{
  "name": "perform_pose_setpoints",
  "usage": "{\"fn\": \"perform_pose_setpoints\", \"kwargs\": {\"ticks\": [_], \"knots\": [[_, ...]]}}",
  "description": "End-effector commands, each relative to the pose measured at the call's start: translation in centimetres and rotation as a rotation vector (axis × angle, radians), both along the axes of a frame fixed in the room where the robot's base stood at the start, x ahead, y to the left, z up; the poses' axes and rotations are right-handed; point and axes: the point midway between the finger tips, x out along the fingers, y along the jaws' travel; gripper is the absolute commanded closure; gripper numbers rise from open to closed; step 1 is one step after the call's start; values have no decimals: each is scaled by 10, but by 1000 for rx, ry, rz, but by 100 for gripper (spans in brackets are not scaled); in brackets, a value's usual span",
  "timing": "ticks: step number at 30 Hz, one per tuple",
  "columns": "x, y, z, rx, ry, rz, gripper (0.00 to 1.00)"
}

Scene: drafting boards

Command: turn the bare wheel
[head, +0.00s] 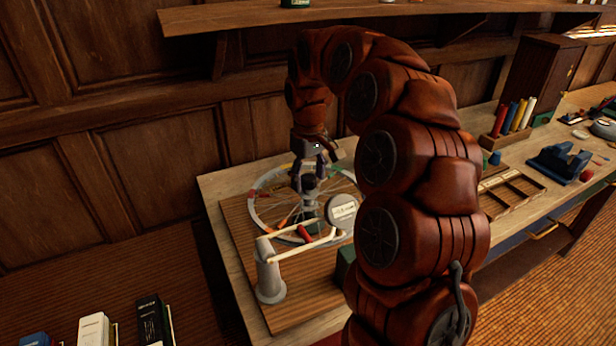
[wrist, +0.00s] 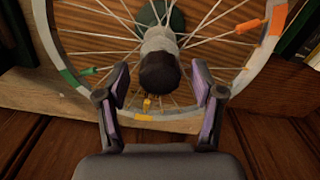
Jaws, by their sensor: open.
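The bare wheel (head: 253,192) lies on a wooden board, a spoked rim with green, orange and yellow coloured marks; its rim also fills the upper wrist view (wrist: 54,50). A grey post with a dark rounded knob (wrist: 160,72) rises from its hub. My gripper (head: 307,172) is over the hub, pointing down. In the wrist view my gripper (wrist: 160,80) is open, with one finger on each side of the dark knob. Gaps show between the fingers and the knob. My arm hides part of the board's right side.
A grey post (head: 269,272) with a pale bar stands at the board's front, near a round dial (head: 342,210). A shelf (head: 380,14) hangs above.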

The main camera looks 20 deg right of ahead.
Motion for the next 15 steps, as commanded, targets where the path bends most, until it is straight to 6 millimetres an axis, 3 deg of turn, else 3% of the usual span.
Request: {"fn": "perform_pose_setpoints", "kwargs": {"ticks": [8,15], "knots": [[0,0,4,-1,0,-1,33],[1,0,35,0,-5,-1,33]]}}
